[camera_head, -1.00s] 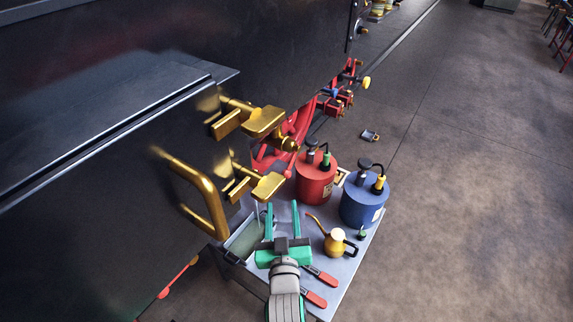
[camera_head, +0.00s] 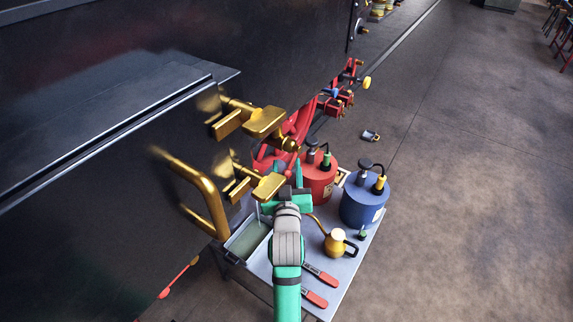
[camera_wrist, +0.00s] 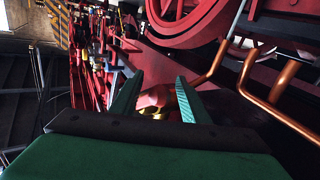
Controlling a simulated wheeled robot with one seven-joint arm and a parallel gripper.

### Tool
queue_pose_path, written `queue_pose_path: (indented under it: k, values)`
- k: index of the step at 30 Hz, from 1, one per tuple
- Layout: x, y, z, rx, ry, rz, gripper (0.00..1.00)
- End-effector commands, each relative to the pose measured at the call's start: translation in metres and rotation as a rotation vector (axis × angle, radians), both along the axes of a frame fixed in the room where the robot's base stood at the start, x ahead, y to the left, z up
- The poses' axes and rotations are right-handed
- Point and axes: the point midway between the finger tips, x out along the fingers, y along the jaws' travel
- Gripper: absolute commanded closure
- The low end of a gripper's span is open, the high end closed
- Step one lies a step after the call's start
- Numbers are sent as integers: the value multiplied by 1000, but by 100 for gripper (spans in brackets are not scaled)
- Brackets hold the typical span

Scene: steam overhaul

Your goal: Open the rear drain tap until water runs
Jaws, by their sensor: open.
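Two brass fittings with flat handles stick out from the dark side, an upper one (camera_head: 264,122) and a lower one (camera_head: 268,187). I cannot tell whether either is the rear drain tap. My gripper (camera_head: 288,172) is open and empty, just right of the lower fitting and in front of the red can. In the wrist view its two green fingers (camera_wrist: 155,82) stand apart. A small brass part (camera_wrist: 152,112) on a red body shows between them, partly hidden. I see no running water.
A grey table (camera_head: 345,265) bears a red can (camera_head: 318,185), a blue can (camera_head: 362,205), a brass oil can (camera_head: 335,243), red-handled tools (camera_head: 320,275) and a shallow tray (camera_head: 247,240). A brass handrail (camera_head: 205,195) is at left. Copper pipes (camera_wrist: 262,85) run right in the wrist view.

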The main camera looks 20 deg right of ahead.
Motion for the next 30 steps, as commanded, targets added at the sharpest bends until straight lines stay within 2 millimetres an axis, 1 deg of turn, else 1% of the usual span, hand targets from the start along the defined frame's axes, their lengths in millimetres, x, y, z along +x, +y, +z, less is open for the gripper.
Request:
queue_pose_path:
  k: [3, 6, 15, 20, 21, 26, 30]
  values:
    - [10, -4, 0, -1, 0, -1, 58]
    - [14, -6, 0, -1, 0, -2, 58]
    - [16, -2, 0, -1, 0, 4, 58]
    - [16, -1, 0, 0, 0, 6, 97]
    - [16, -1, 0, 0, 0, 6, 100]
    - [17, -2, 0, -3, -2, 5, 100]
    - [24, 0, 0, -19, -15, 9, 100]
